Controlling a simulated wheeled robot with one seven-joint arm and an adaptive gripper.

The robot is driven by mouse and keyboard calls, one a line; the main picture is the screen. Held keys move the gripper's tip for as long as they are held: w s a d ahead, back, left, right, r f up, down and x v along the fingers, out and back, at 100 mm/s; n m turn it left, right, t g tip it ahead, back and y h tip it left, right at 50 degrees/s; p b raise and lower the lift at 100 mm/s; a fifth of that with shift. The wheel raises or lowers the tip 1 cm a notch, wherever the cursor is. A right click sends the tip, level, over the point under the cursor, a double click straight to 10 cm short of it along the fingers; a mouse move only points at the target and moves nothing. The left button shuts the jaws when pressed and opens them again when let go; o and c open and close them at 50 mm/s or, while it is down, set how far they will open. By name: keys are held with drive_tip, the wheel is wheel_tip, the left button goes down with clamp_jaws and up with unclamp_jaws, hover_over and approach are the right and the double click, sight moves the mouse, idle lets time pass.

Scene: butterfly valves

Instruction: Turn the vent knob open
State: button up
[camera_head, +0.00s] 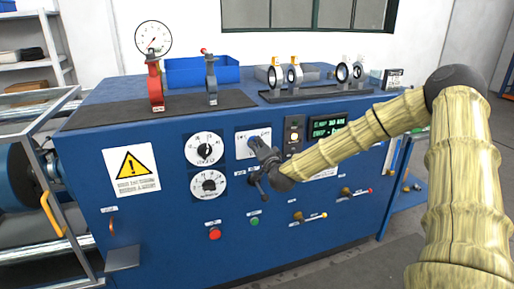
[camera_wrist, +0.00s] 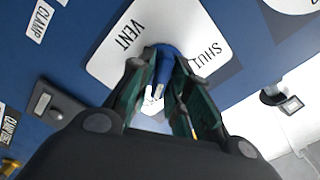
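The vent knob is blue and shows in the wrist view (camera_wrist: 168,56), in front of a white plate (camera_wrist: 112,62) lettered VENT and SHUT. In the wrist view the lettering is turned over. My gripper (camera_wrist: 166,72) has its two dark green fingers on either side of the knob, with the tips close to the plate. The fingers stand apart with the knob between them; whether they press on it I cannot tell. In the head view my gripper (camera_head: 257,147) covers the knob and part of the white plate (camera_head: 243,149) on the front of the blue bench.
A green display (camera_head: 328,126) is to the right, behind my arm. A red button (camera_head: 215,234), a green button (camera_head: 254,221) and small levers (camera_head: 312,217) lie lower. Valves (camera_head: 155,88) stand on the bench top.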

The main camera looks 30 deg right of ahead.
drive_tip(key=shift+o, duration=0.6)
drive_tip(key=shift+s, duration=0.1)
drive_tip(key=shift+a, duration=0.1)
drive_tip(key=v, duration=1.1)
drive_tip(key=shift+s, duration=0.4)
drive_tip(key=shift+f, duration=0.15)
